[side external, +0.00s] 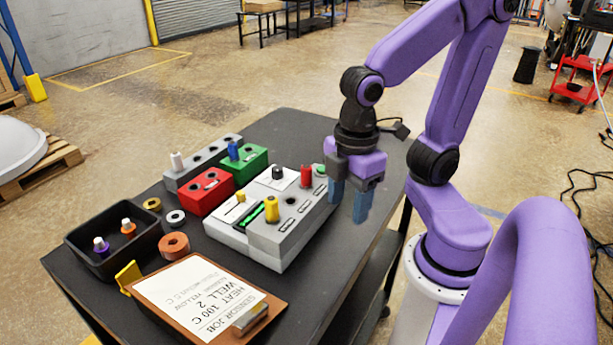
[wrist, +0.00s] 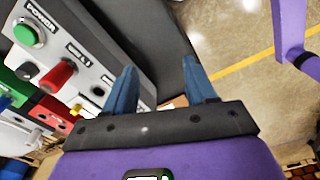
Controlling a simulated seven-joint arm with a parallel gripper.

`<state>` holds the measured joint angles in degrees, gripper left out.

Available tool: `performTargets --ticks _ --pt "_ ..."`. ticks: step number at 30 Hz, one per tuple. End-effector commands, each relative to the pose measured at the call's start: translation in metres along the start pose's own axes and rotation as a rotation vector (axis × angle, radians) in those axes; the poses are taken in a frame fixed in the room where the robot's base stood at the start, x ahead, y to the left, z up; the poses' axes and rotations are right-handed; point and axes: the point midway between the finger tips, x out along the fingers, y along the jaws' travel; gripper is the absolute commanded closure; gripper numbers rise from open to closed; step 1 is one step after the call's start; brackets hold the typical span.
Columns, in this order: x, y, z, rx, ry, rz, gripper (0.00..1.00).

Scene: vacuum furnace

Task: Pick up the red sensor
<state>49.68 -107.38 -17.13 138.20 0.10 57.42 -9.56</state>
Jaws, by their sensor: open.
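The red sensor (side external: 306,174) stands upright in a hole on top of the grey furnace unit (side external: 285,240), near its far right end. It also shows in the wrist view at left (wrist: 52,77), beside a green button (wrist: 25,35). My gripper (side external: 348,207) is open and empty, pointing down, just right of the furnace unit and apart from the red sensor. In the wrist view its two blue fingers (wrist: 160,68) are spread, with the dark table edge and floor between them. A yellow sensor (side external: 271,209) stands nearer the front of the same unit.
Red (side external: 206,192) and green (side external: 250,166) blocks and a grey rack (side external: 198,170) stand left of the furnace. A black tray (side external: 140,262) holds two small pieces. Several rings and a clipboard (side external: 165,300) lie in front. The table's back is clear.

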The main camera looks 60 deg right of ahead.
Motion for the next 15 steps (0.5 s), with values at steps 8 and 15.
performTargets --ticks 8,15 --pt "-0.064 0.065 -0.02 -0.207 -0.007 0.005 0.44" --pt "-0.12 0.112 -0.012 -0.394 -0.018 0.0 0.44"
